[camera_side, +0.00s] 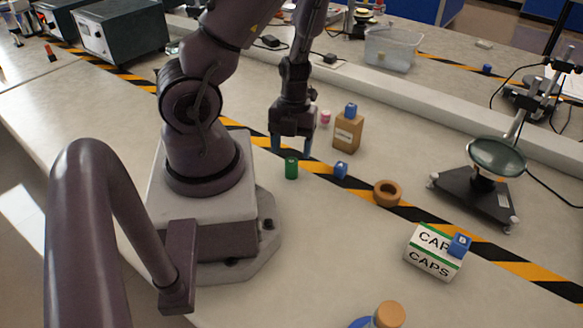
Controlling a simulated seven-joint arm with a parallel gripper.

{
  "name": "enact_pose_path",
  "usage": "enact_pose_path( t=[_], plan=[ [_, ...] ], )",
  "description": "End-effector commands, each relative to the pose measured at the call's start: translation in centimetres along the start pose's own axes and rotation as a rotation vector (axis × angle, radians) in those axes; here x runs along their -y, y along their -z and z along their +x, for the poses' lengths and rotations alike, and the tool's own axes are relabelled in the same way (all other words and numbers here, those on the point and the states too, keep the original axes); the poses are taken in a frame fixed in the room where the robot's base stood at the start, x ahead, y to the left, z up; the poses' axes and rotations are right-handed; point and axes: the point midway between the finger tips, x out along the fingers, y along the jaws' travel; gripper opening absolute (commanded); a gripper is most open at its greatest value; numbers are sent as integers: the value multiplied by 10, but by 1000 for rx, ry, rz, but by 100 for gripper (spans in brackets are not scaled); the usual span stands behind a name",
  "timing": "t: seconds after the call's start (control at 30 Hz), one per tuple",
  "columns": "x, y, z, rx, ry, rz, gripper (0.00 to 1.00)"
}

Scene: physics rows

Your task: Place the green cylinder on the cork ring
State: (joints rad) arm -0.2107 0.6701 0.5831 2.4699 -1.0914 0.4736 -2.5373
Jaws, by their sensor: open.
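The green cylinder (291,167) stands upright on the bench, near the black and yellow striped tape. The cork ring (387,193) lies flat on the bench to the right of it, on or beside the tape, with its hole showing. My gripper (291,149) points down with its fingers apart, in the picture just above and behind the green cylinder. It appears to hold nothing. I cannot tell from this one view how high the fingertips are above the bench.
Behind are a brown box (348,132) with a blue cube (351,110) on top and a pink item (325,118). A CAPS box (432,256), a magnifier stand (478,195) and a cork-topped bottle (389,315) stand right and front.

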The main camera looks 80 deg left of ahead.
Motion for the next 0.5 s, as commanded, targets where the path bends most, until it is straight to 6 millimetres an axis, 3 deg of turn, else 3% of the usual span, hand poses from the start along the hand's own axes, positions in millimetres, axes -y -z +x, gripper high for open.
enact_pose_path(
  t=[0.2,0.5],
  plan=[
    [-1,-3,30,-2,-1,-3,62],
    [0,-3,39,1,0,0,62]
  ],
)
